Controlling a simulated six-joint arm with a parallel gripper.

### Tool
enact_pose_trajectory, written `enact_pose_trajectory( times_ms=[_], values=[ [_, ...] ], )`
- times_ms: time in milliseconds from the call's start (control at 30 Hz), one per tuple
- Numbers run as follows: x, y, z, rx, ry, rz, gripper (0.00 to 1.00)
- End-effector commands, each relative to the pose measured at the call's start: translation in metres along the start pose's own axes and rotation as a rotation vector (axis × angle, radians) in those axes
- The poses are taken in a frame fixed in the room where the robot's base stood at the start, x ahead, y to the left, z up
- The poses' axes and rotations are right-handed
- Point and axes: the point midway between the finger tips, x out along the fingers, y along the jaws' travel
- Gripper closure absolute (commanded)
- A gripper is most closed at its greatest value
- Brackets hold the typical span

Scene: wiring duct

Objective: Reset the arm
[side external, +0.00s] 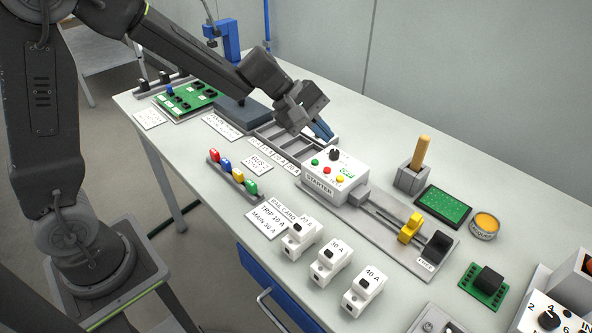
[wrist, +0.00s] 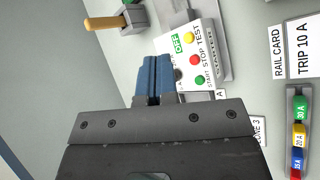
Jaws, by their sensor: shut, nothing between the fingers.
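My gripper (side external: 322,131) is at the end of my arm, over the bench beside the white starter box. Its blue fingers are together, with nothing seen between them, and they also show in the wrist view (wrist: 154,62). The starter box (side external: 334,177) has a black knob and green, red and yellow buttons on top. It also shows in the wrist view (wrist: 188,52), just right of the fingertips. The fingers hide a little of the box there. I cannot tell whether they touch it.
Breakers (side external: 327,260) stand at the front edge. A rail with a yellow slider (side external: 410,228) and black end block runs right from the box. A wooden-handled tool (side external: 421,152) stands in a holder. A green circuit board (side external: 187,99) and coloured fuses (side external: 236,175) sit left.

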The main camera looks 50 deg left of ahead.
Motion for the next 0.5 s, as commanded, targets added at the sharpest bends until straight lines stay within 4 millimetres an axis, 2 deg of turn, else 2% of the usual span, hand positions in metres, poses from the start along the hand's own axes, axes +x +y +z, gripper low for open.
enact_pose_trajectory(
  times_ms=[33,200,333,500],
  values=[
    [-0.018,-0.002,0.016,0.097,0.005,-0.009,1.00],
    [-0.073,-0.033,0.062,0.468,0.053,-0.095,1.00],
    [-0.110,-0.067,0.083,0.738,0.121,-0.185,1.00],
    [-0.150,-0.116,0.093,1.041,0.243,-0.326,1.00]
  ],
)
